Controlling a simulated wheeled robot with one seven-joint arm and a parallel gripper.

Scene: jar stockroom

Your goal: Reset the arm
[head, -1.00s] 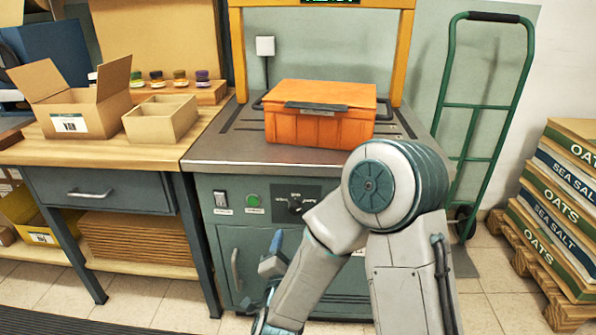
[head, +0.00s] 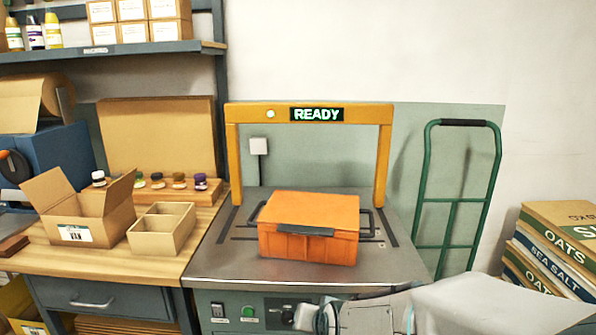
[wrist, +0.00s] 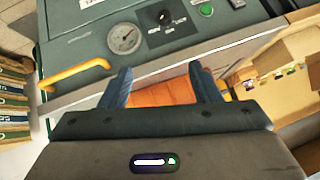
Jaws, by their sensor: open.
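My gripper (wrist: 160,88) shows in the wrist view with its two blue fingers spread apart and nothing between them. The front panel of a grey-green machine fills the view beyond the fingers, and part of an orange surface shows behind them. In the head view, part of my arm (head: 370,312) shows low at the bottom right, and the gripper itself is out of that picture. A closed orange crate (head: 310,215) with dark handles sits on the machine's metal top (head: 300,272), under a yellow frame (head: 234,165) whose sign reads READY.
A green hand truck (head: 420,190) stands at right, beside stacked sacks (head: 550,262). A shelf (head: 110,52) hangs at upper left.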

